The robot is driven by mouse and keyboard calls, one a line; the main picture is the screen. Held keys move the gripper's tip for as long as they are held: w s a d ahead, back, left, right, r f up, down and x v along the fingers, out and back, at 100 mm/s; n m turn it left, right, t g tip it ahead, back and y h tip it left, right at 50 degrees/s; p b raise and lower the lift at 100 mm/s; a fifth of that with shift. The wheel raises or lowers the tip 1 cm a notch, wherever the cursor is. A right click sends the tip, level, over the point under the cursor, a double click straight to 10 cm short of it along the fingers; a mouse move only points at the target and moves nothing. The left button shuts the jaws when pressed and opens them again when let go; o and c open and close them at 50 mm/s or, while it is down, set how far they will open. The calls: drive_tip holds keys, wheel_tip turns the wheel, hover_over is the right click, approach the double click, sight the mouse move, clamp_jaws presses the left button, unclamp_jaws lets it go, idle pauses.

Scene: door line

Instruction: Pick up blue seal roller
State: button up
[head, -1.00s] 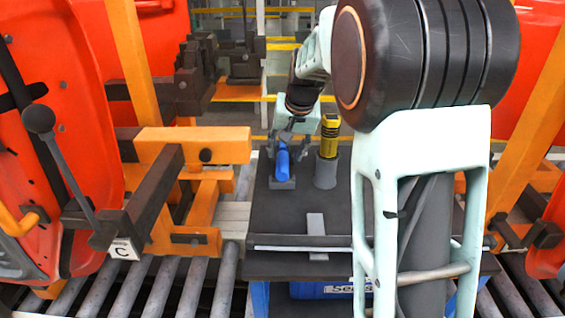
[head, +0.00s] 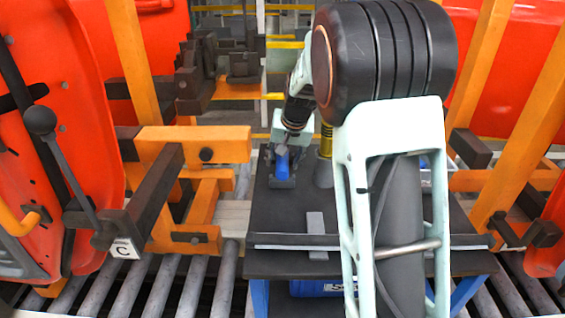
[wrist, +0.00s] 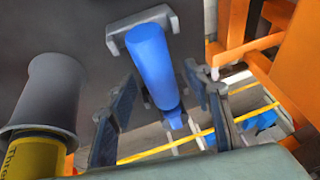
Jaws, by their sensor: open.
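The blue seal roller (head: 283,161) rests on a small grey holder (head: 281,182) at the back left of the dark cart top. In the wrist view the blue roller (wrist: 152,65) runs lengthwise between the spread fingers of my gripper (wrist: 160,112). The grey holder (wrist: 143,28) shows at its far end. My gripper is open, with a finger on each side of the roller and visible gaps on both sides. In the head view my gripper (head: 284,150) is at the roller, partly hidden by my wrist.
A grey cup (head: 323,173) holding a yellow can or tool (head: 326,141) stands just right of the roller; the cup (wrist: 45,95) is at left in the wrist view. Orange frames (head: 195,145) flank the cart. A grey strip (head: 316,222) lies on the clear front top (head: 285,215).

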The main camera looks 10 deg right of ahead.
drive_tip(key=shift+f, duration=0.2)
idle(0.3)
clamp_jaws()
drive_tip(key=shift+r, duration=0.55)
wheel_tip(320, 180, up, 10)
drive_tip(key=shift+f, duration=0.2)
